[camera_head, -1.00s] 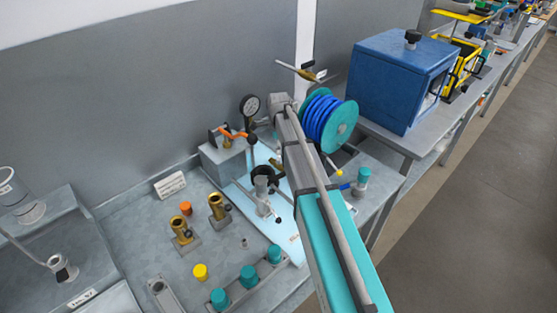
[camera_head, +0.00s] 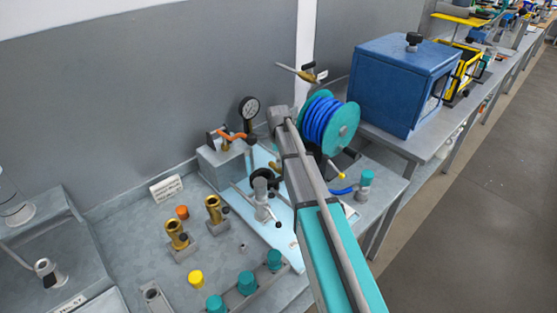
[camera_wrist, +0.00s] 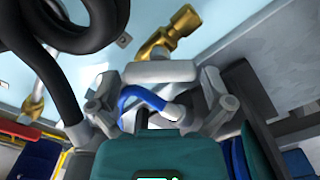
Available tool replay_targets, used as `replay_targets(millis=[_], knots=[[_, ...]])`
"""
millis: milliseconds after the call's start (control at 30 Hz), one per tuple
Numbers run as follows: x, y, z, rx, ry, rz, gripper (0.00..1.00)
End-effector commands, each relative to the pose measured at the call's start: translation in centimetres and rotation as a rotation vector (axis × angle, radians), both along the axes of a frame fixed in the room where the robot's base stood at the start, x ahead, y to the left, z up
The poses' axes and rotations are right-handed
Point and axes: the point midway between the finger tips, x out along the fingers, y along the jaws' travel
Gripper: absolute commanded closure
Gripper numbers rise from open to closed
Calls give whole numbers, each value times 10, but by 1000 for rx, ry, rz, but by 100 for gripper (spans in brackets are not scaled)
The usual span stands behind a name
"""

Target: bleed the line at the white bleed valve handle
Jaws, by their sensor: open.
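I cannot pick out the white bleed valve handle for sure in either view. In the head view, a grey fitting with thin pale bars (camera_head: 262,207) stands on the light blue mat (camera_head: 283,238), left of my arm. My gripper (camera_wrist: 159,92) shows in the wrist view with its grey fingers spread apart. Nothing is clearly held. A blue hose piece (camera_wrist: 143,96) shows between the fingers; I cannot tell whether it touches them. A brass fitting (camera_wrist: 170,35) lies beyond the fingers. In the head view the gripper is hidden by my arm.
A pressure gauge (camera_head: 249,107) and an orange-handled valve (camera_head: 232,137) stand at the back. A blue hose reel (camera_head: 329,124) is close right of my arm, beside a blue box (camera_head: 398,84). Brass fittings (camera_head: 176,235) stand front left. A black hose (camera_wrist: 62,75) loops near the wrist camera.

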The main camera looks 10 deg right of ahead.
Motion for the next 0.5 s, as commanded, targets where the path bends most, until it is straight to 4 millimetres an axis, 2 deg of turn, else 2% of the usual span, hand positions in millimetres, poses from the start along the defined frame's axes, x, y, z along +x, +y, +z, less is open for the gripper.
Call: replay_targets(millis=[100, 133, 400, 500], knots=[[0, 0, 0, 0, 0, 0, 0], [0, 0, 0, 0, 0, 0, 4], [0, 0, 0, 0, 0, 0, 54], [0, 0, 0, 0, 0, 1, 56]])
